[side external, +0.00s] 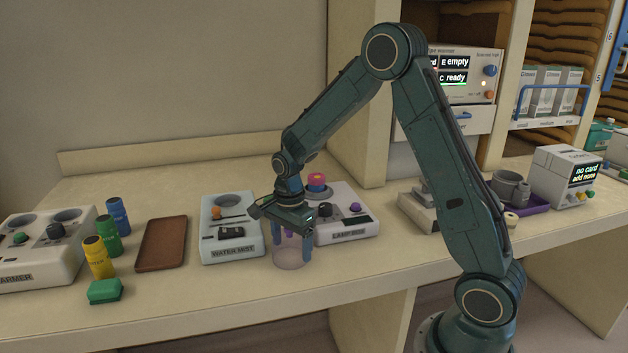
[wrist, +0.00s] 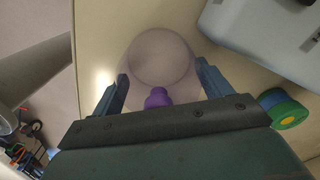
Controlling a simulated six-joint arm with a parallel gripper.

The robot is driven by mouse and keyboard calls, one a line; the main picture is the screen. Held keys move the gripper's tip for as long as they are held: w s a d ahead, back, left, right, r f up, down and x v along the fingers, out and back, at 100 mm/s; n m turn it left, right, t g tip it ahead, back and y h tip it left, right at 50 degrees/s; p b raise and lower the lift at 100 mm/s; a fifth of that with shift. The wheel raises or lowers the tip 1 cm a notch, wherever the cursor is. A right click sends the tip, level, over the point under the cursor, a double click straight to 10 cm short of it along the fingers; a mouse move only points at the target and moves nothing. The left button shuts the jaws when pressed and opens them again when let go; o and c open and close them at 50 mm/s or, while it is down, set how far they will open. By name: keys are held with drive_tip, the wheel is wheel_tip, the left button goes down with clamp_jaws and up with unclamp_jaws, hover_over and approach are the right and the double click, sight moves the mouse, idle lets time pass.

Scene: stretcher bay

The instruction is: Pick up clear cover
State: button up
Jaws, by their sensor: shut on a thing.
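The clear cover (side external: 291,259) is a see-through, faintly pink cylinder at the front of the bench, in front of the gap between the water mist box and the lamp box. My gripper (side external: 292,242) points down over it, with its blue fingers on either side, shut on it. In the wrist view the cover (wrist: 160,57) shows as a pale round outline between the fingertips of my gripper (wrist: 162,74). A purple knob (wrist: 158,97) shows between the fingers. I cannot tell whether the cover's lower rim touches the bench.
The water mist box (side external: 230,243) stands close on the left and the lamp box (side external: 345,228) close on the right. The bench's front edge is near.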

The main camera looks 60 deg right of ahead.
drive_tip(key=shift+r, duration=0.15)
wheel_tip(320, 180, up, 20)
idle(0.6)
drive_tip(key=shift+f, duration=0.2)
drive_tip(key=m, duration=0.6)
hover_over(318, 176)
wheel_tip(318, 176, down, 6)
drive_tip(key=shift+d+f, duration=0.1)
drive_tip(key=shift+f, duration=0.05)
drive_tip(key=shift+f, duration=0.25)
drive_tip(key=shift+f, duration=2.95)
